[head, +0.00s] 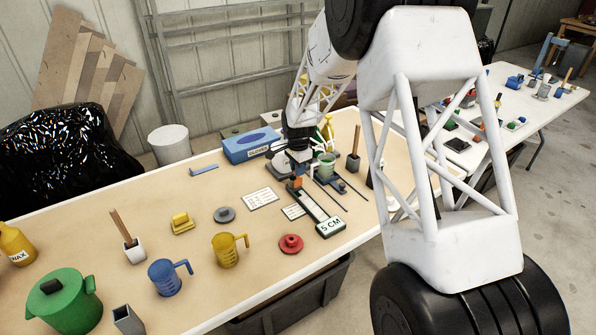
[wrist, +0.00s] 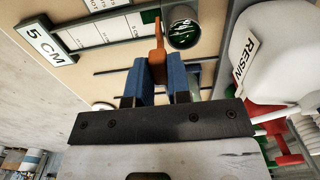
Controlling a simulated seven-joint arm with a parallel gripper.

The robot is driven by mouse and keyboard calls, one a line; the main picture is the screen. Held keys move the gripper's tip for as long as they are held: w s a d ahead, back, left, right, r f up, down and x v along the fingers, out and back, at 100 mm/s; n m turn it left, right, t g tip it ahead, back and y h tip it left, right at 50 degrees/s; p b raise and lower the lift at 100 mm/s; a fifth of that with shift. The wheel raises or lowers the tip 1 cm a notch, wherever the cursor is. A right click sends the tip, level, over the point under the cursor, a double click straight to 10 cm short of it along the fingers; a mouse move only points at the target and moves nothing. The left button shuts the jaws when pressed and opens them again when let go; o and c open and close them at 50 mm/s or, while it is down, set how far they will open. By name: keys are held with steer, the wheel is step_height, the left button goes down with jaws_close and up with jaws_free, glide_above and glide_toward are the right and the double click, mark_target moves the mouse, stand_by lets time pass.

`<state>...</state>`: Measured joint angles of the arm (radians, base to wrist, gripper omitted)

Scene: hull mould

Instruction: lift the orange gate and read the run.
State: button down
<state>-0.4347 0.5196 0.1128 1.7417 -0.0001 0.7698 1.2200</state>
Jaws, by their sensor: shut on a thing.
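My gripper (wrist: 155,82) has its blue fingers shut on the orange gate (wrist: 158,52), a thin upright piece. In the head view the gate (head: 298,182) is a small orange patch below my gripper (head: 297,170), at the far end of a long flow track (head: 312,205). The track has a pale strip and a "5 CM" sign (head: 331,228) at its near end; the sign also shows in the wrist view (wrist: 45,43). A round cup with glossy green liquid (wrist: 183,28) is beside the gate. I cannot tell whether the gate is clear of the track.
A white jug labelled RESIN (wrist: 250,60) stands close to my gripper in the wrist view. A green cup (head: 326,165) and dark rods lie right of the track. Printed cards (head: 260,199), a red piece (head: 291,244) and yellow (head: 229,250) and blue jugs (head: 168,277) are left.

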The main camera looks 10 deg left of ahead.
steer(key=shift+r, duration=0.3)
steer(key=c, duration=1.4)
jaws_free()
steer(key=o, duration=0.3)
steer(key=shift+o, duration=0.2)
steer(key=shift+r, duration=3.85)
